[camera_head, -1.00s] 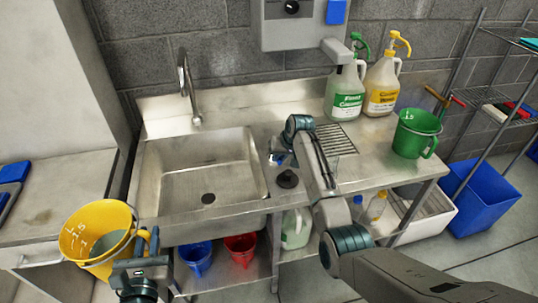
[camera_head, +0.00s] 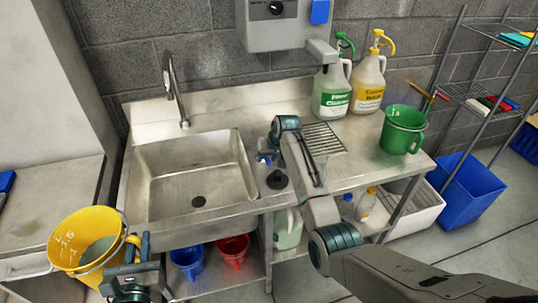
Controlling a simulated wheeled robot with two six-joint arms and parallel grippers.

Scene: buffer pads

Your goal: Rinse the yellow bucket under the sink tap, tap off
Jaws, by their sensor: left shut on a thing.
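The yellow bucket (camera_head: 70,238) hangs at the lower left, outside the sink's front left corner, with its open top facing up and tilted toward me. My left gripper (camera_head: 140,246) is shut on its right rim. The steel sink (camera_head: 165,188) has an empty-looking basin with a dark drain. The curved tap (camera_head: 172,88) stands at its back; no water shows from it. My right arm reaches over the counter right of the sink. Its gripper (camera_head: 264,160) points down near the basin's right edge, mostly hidden by its own wrist, so its jaws are unclear.
A black round knob or plug (camera_head: 277,180) is beside the right gripper. A green bucket (camera_head: 403,130) and two pump jugs (camera_head: 332,92) stand on the right counter. Blue (camera_head: 187,260) and red (camera_head: 234,250) buckets sit below. A side counter (camera_head: 50,190) is at left.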

